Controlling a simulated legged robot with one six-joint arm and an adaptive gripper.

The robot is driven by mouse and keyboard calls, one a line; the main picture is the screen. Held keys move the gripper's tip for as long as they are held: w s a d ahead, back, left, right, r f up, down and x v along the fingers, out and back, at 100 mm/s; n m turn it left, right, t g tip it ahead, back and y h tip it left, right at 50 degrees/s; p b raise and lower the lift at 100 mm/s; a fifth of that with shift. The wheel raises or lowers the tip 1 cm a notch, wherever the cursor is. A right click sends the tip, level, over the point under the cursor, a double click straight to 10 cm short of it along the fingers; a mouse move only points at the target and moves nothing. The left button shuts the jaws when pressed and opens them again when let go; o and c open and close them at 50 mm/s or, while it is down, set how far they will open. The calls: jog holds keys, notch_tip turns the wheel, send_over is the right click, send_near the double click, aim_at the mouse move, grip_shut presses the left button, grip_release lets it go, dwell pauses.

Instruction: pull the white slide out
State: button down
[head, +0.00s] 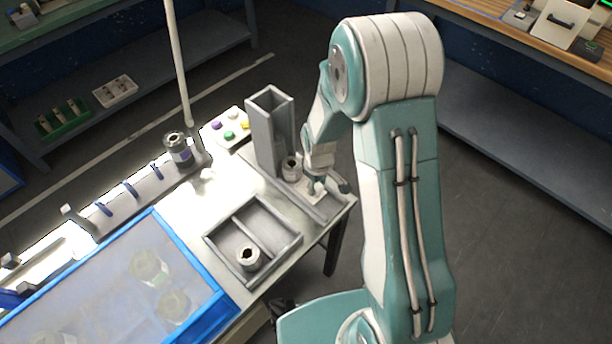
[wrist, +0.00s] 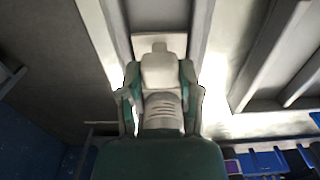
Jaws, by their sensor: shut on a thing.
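The white slide (head: 307,192) is a small pale plate in the grey channel at the foot of the tall grey chute (head: 265,135). It also shows in the wrist view (wrist: 143,41), lying between two grey rails at the top centre. My gripper (head: 317,188) points down at the slide from above and is shut on it. In the wrist view my gripper (wrist: 160,55) covers the middle of the slide, so the gripped part is hidden. A pale roll with a dark hole (head: 291,166) stands just behind the slide, beside the chute.
A grey two-compartment tray (head: 222,238) with one roll (head: 248,258) in it sits left of the channel. A button box (head: 228,128) stands behind. A blue-framed clear cover (head: 190,255) is at lower left. The bench's right edge is close to the channel, with open floor beyond.

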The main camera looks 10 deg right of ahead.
jog(key=shift+s+d, duration=1.1)
jog(key=shift+s, duration=0.15)
jog(key=shift+s+f, duration=0.1)
jog(key=shift+s, duration=0.35)
jog(key=shift+d, duration=0.1)
jog(key=shift+c, duration=1.4)
grip_release()
jog(key=shift+d, duration=0.1)
jog(key=shift+r, duration=0.35)
notch_tip(320, 180, up, 11)
jog(key=shift+r, duration=0.15)
